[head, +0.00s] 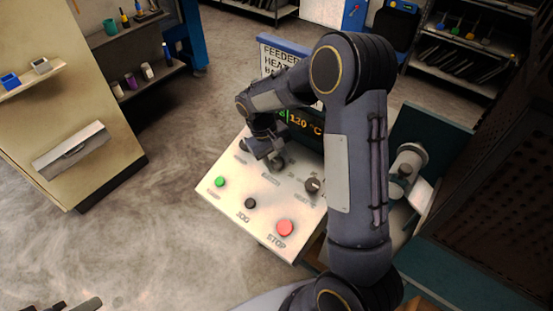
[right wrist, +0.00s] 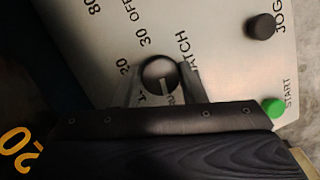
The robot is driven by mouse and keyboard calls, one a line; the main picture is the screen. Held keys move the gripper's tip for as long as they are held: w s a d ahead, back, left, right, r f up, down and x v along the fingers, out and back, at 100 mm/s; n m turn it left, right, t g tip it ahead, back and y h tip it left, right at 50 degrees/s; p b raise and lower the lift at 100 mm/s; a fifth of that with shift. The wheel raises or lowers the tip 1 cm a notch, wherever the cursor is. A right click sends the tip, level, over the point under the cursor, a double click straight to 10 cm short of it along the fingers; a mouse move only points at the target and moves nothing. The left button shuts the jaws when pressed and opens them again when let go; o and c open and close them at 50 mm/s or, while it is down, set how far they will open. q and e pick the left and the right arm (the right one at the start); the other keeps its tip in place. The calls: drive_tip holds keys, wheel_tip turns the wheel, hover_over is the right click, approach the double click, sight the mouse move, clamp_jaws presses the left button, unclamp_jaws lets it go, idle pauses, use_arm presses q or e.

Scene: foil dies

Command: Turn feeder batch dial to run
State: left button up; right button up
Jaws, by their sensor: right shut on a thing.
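The feeder batch dial is a round dark knob with a pale pointer line; it shows in the right wrist view (right wrist: 158,71) beside lettering ending in "ATCH". My right gripper (right wrist: 162,80) has its two fingers on either side of the dial and is shut on it. The pointer line runs toward the gripper's palm, and any mark at its end is hidden. In the head view my right gripper (head: 275,163) reaches down onto the sloped pale control panel (head: 233,205). A dark part at the bottom left edge (head: 80,304) may be my left gripper, mostly cut off.
The panel also carries a green start button (head: 220,182), a black jog button (head: 250,203), a red stop button (head: 285,228) and another dark knob (head: 313,185). An orange display (head: 303,122) stands behind. Open floor lies left of the panel.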

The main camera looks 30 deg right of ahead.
drive_tip(key=shift+n, duration=0.8)
drive_tip(key=shift+h, duration=0.3)
drive_tip(key=o, duration=1)
drive_tip(key=b+v, duration=0.1)
drive_tip(key=v, duration=0.7)
